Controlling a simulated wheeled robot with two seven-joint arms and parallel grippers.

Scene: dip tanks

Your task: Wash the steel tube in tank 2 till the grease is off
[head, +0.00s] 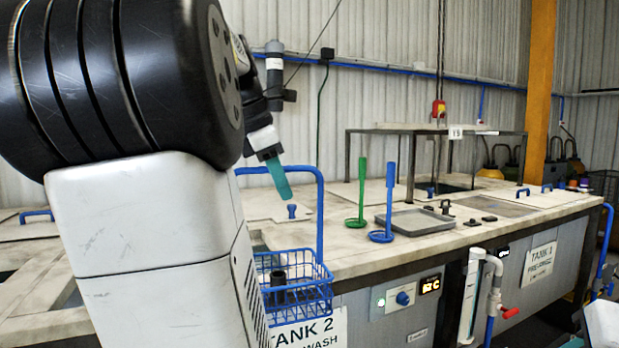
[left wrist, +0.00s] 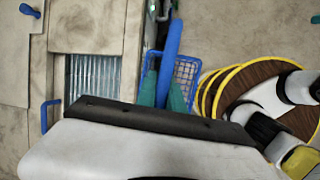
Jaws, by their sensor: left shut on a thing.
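My left gripper (head: 278,178) has teal fingers and is shut on the tall blue handle (head: 319,205) of a blue wire basket (head: 312,290). In the left wrist view the handle (left wrist: 172,50) runs between the fingers (left wrist: 163,92), with part of the basket (left wrist: 187,72) beyond. A dark tube (head: 279,284) stands in the basket; I cannot make out grease on it. The basket shows in front of the worktop edge, above the TANK 2 label (head: 312,330). An open tank with ribbed walls (left wrist: 92,78) lies left of the basket in the wrist view.
Green (head: 359,195) and blue (head: 385,205) upright stands and a grey tray (head: 416,221) are on the worktop. A raised shelf (head: 440,130) stands behind. The TANK 1 label (head: 539,262) and a red-handled valve pipe (head: 509,312) are at right.

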